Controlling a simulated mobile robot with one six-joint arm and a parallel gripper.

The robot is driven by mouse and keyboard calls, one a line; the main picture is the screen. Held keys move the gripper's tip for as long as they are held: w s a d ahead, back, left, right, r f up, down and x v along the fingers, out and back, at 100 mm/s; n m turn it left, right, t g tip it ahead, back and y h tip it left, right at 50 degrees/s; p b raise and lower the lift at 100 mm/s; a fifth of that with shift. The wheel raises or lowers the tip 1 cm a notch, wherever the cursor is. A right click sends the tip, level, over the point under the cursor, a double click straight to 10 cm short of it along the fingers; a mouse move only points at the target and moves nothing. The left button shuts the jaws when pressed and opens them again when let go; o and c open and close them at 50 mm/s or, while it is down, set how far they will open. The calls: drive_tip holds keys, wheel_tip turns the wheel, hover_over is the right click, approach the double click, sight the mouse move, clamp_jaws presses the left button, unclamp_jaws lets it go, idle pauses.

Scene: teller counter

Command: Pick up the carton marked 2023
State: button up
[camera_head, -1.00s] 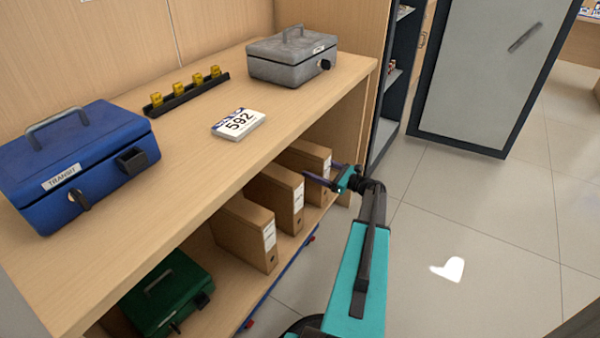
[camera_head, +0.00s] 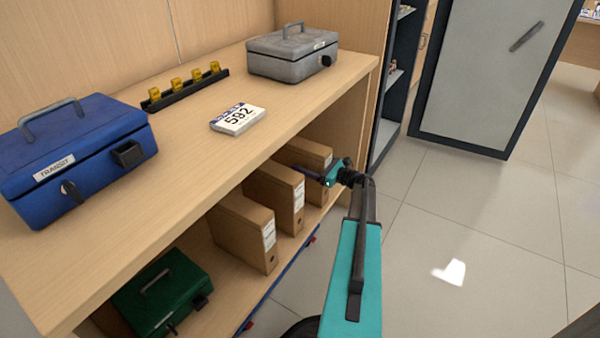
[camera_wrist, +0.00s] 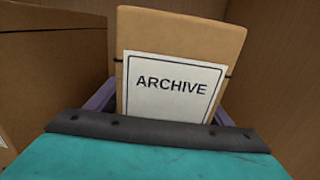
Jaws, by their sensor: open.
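Three brown cartons stand upright on the lower shelf in the head view: a near one (camera_head: 242,228), a middle one (camera_head: 272,195) and a far one (camera_head: 306,156). Their label print is too small to read there. My gripper (camera_head: 312,174) is at the front of the far carton. In the wrist view a carton (camera_wrist: 185,35) has a white label reading ARCHIVE. My gripper (camera_wrist: 165,108) is open, with a purple finger showing on each side of this carton. The fingertips and the label's lower part are hidden. I see no 2023 mark.
Another brown carton (camera_wrist: 50,80) stands close on the left in the wrist view. A green cash box (camera_head: 160,292) shares the lower shelf. Above, the counter (camera_head: 185,165) holds a blue box (camera_head: 75,150), a grey box (camera_head: 292,57), a stamp rack (camera_head: 185,88) and a 592 pad (camera_head: 238,118).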

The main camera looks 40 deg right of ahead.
idle(0.5)
clamp_jaws()
drive_tip(key=shift+r, duration=0.1)
